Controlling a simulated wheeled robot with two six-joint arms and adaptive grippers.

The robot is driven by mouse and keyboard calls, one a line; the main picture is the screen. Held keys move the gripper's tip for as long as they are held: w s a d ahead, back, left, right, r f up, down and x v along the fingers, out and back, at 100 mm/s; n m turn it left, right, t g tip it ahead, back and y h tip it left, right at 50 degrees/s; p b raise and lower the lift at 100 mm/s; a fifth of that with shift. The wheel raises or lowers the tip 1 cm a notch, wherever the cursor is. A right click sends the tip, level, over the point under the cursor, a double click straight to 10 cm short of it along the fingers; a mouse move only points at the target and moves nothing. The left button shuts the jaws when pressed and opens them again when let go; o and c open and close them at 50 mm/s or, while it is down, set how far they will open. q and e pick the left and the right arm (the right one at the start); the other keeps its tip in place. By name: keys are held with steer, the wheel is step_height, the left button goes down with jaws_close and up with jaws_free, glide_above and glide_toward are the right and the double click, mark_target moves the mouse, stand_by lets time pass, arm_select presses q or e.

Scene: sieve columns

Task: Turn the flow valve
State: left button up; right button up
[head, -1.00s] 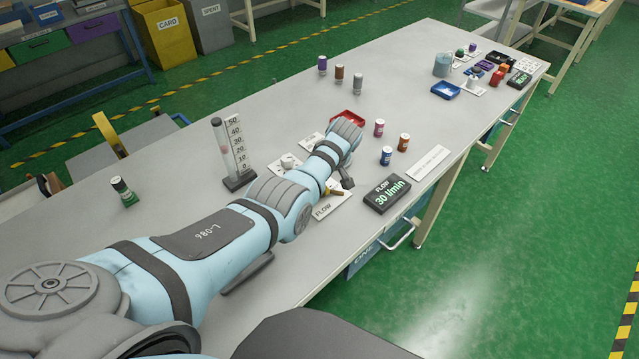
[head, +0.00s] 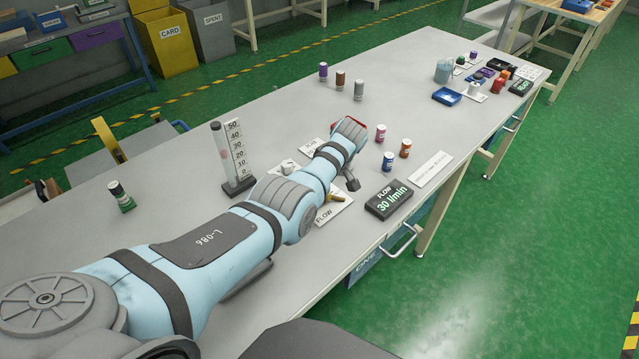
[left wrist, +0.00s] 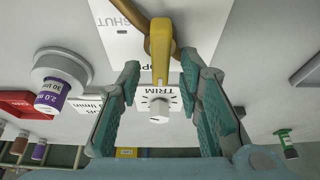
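The flow valve shows as a yellow lever (left wrist: 161,55) over a white plate with SHUT lettering in the left wrist view. In the head view its yellow part (head: 336,196) shows beside my left arm, by a FLOW label. My left gripper (left wrist: 160,75) is open, with its teal fingers on either side of the lever's end. I see gaps on both sides, so it does not grip the lever. A clear tube with a 0 to 50 scale (head: 237,150) stands left of the arm. My right gripper is not in view.
A white TRIM knob (left wrist: 160,105) lies beyond the lever's end. A purple-labelled vial (left wrist: 54,95) and a red tray (left wrist: 22,103) are to its left. Blue (head: 388,161), orange (head: 405,148) and pink (head: 381,133) vials stand near the display.

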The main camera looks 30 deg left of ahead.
arm_select(q)
steer(key=v, duration=1.2)
steer(key=shift+s+f, duration=0.1)
steer(key=shift+s, duration=0.05)
